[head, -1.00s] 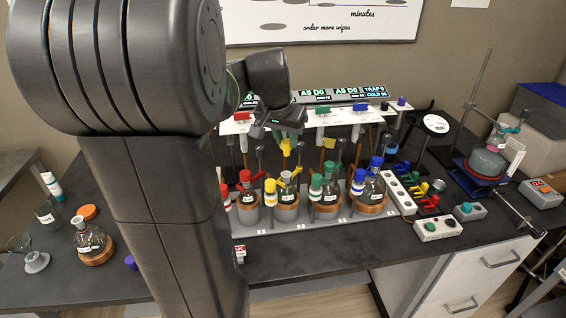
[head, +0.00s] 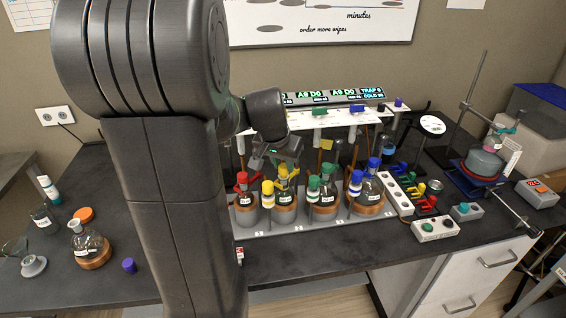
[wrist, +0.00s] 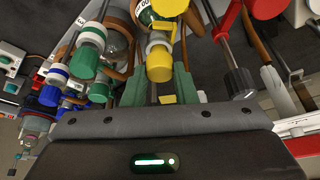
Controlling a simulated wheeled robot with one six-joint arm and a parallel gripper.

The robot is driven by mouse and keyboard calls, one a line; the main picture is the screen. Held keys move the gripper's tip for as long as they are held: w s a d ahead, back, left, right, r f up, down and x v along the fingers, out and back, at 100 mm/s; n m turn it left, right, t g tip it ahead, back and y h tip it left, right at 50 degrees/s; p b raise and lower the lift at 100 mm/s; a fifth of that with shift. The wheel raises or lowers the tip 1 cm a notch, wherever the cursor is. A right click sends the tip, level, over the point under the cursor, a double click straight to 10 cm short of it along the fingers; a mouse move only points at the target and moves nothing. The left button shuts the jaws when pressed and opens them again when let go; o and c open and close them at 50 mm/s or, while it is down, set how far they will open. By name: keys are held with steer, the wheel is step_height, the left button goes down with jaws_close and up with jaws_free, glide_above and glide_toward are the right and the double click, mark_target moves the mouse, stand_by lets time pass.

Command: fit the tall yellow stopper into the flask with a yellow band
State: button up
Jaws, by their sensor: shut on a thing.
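My gripper (head: 284,160) is shut on the tall yellow stopper (head: 284,173), which points down from the jaws. The flask with a yellow band (head: 285,207) stands in the rack directly below. It has a yellow-capped side port (head: 268,188) on its left. The stopper's lower end overlaps the flask's neck in the head view; I cannot tell whether it is above the mouth or in it. In the wrist view, the green-padded fingers (wrist: 156,88) have a yellow piece (wrist: 166,99) between them, and a yellow cap (wrist: 159,66) shows just past them.
A red-stoppered flask (head: 244,203) stands close on the left, a green one (head: 326,203) and a blue one (head: 370,190) on the right. A white shelf (head: 300,120) runs behind my gripper. A white power strip (head: 396,194) lies right of the rack.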

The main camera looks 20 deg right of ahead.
steer(key=shift+f, duration=0.35)
steer(key=o, duration=1)
steer(key=shift+c, duration=0.2)
steer(key=shift+r, duration=0.45)
steer(key=v, duration=1.2)
steer(key=shift+r, duration=0.2)
